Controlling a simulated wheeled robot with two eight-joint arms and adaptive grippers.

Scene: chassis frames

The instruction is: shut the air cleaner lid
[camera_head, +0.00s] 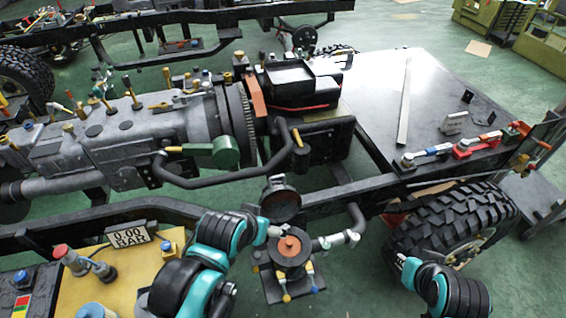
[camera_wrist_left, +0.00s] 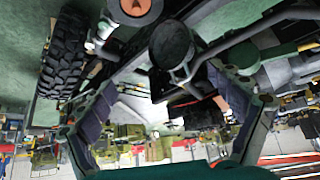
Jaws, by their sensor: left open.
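The air cleaner (camera_head: 290,263) is a dark round canister with an orange piece inside, standing below the chassis rail. Its round dark lid (camera_head: 280,197) stands raised open at the canister's far side. In the left wrist view the lid (camera_wrist_left: 172,43) shows beyond the fingers, and the canister's orange centre (camera_wrist_left: 136,7) is at the top edge. My left gripper (camera_head: 272,230) is close to the lid and canister, partly hidden by my teal arm. Its fingers (camera_wrist_left: 162,82) are spread with nothing between them. My right gripper (camera_head: 402,263) is near the tire, its fingers too small to judge.
A pipe (camera_head: 345,240) leaves the canister to the right. The chassis rail (camera_head: 340,198) runs just behind the lid. A big tire (camera_head: 455,225) stands at right. A yellow bench (camera_head: 115,280) with a gauge reading 0.00 BAR (camera_head: 132,237) is at lower left.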

